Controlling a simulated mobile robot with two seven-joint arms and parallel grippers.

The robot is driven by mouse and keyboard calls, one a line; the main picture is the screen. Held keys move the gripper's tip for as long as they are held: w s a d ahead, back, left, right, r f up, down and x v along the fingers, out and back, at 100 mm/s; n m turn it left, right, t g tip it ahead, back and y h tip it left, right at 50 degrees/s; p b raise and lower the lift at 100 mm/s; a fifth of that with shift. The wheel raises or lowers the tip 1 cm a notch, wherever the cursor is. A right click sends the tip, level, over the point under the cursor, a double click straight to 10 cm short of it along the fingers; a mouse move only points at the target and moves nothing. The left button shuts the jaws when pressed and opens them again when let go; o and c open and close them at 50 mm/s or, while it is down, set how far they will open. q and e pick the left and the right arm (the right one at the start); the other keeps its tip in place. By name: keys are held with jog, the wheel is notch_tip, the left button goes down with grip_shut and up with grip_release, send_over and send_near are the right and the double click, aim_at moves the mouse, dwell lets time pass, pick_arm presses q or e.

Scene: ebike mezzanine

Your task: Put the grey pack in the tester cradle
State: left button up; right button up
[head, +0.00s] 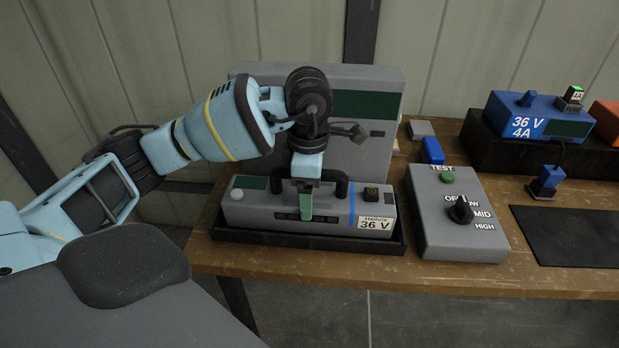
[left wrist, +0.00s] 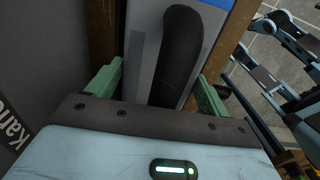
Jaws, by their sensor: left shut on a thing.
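The grey pack (head: 262,206) has a black handle, a blue stripe and a "36 V" label. It is level, over or inside the low black tray of the tester cradle (head: 310,243). Whether its underside rests on the tray floor is hidden. My left gripper (head: 305,207) comes down from above and is shut on the pack's handle. In the left wrist view, the black handle (left wrist: 182,55) lies between the green fingers of the left gripper (left wrist: 160,92). My right gripper is not in view.
A tall grey tester housing (head: 376,112) stands behind the cradle. A grey control box (head: 445,235) with a dial and green button stands right of it. A blue charger (head: 530,118) sits on a black block farther right. A black mat (head: 572,238) lies empty at the front right.

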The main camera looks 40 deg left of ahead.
pick_arm(q)
jog(key=shift+w, duration=0.1)
dwell(0.3)
jog(key=o, duration=1.7)
jog(key=shift+f, duration=0.2)
jog(key=o, duration=0.3)
jog(key=shift+s, duration=0.2)
jog(key=shift+r, duration=0.2)
notch_tip(320, 180, up, 11)
jog(key=shift+p, duration=0.6)
jog(key=shift+r, duration=0.45)
